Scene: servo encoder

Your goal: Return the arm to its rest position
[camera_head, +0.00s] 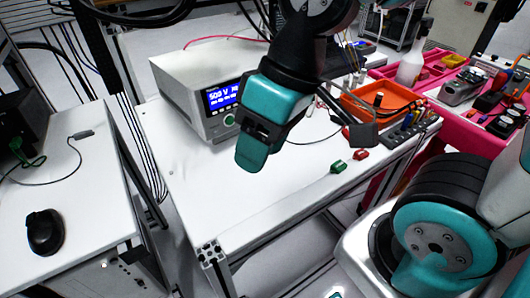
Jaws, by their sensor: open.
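My arm comes down from the top of the camera_head view, with dark links and teal wrist caps in front of a white bench instrument. My gripper (360,133) shows as a dark end part to the right of the wrist, above the white table (225,200). It is open, and I see nothing held in it. Its far side is partly hidden by the wrist. A green connector (338,167) and a red connector (361,154) lie on the table just below it, apart from it in the picture.
The instrument (205,85) has a lit display. An orange bin (380,101) and a dark socketed strip (410,132) are on the right. Pink trays (455,118) with parts and a white bottle (411,66) stand farther right. The table's front middle is clear. A mouse (45,232) lies on the left desk.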

